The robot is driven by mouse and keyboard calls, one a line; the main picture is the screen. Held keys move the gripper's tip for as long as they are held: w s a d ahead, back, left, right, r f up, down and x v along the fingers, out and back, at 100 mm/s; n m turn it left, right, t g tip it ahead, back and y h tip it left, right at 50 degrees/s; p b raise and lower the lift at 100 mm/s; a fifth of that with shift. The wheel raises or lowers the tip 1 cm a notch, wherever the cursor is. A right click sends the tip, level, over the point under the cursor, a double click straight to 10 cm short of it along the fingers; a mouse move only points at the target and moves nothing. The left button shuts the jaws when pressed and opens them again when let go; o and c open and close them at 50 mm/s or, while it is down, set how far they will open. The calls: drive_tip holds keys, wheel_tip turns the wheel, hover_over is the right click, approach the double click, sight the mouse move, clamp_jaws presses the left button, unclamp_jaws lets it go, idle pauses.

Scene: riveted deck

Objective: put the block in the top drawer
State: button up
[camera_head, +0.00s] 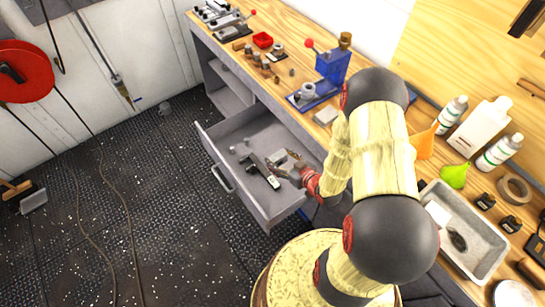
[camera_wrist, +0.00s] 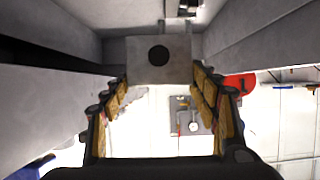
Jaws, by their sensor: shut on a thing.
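The block is a grey, square-faced piece with a dark round hole (camera_wrist: 160,70), seen between my fingertips in the wrist view. My gripper (camera_wrist: 160,82) is shut on it, with yellow pads at its left and right sides. In the head view, my gripper (camera_head: 280,168) is low over the open top drawer (camera_head: 240,197), pointing left. The block is too small to make out surely there. Grey drawer surfaces fill the top of the wrist view. I cannot tell whether the block touches the drawer floor.
The wooden bench top (camera_head: 290,95) carries a blue press (camera_head: 332,66), bottles (camera_head: 483,125) and a metal tray (camera_head: 470,262). Open shelves (camera_head: 228,95) are beyond the drawer. The deck floor at left is mostly clear.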

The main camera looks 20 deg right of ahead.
drive_tip(key=w+d+f+b, duration=0.1)
drive_tip(key=w+f, duration=0.2)
drive_tip(key=w, duration=0.1)
drive_tip(key=w+d+f+b, duration=0.1)
drive_tip(key=w+f+b, duration=0.1)
drive_tip(key=w+f, duration=0.1)
drive_tip(key=w+d+f+b, duration=0.1)
drive_tip(key=w+f+b, duration=0.1)
drive_tip(key=w, duration=0.3)
drive_tip(key=shift+d+f, duration=0.4)
drive_tip(key=shift+f, duration=0.15)
drive_tip(key=shift+w+f+b, duration=0.15)
drive_tip(key=shift+f+b, duration=0.3)
drive_tip(key=shift+f, duration=0.45)
drive_tip(key=shift+w+f+b, duration=0.1)
drive_tip(key=shift+f+b, duration=0.35)
drive_tip(key=shift+f, duration=0.4)
drive_tip(key=shift+f, duration=0.2)
drive_tip(key=o, duration=1.5)
drive_tip(key=shift+o, duration=0.2)
drive_tip(key=shift+r, duration=0.15)
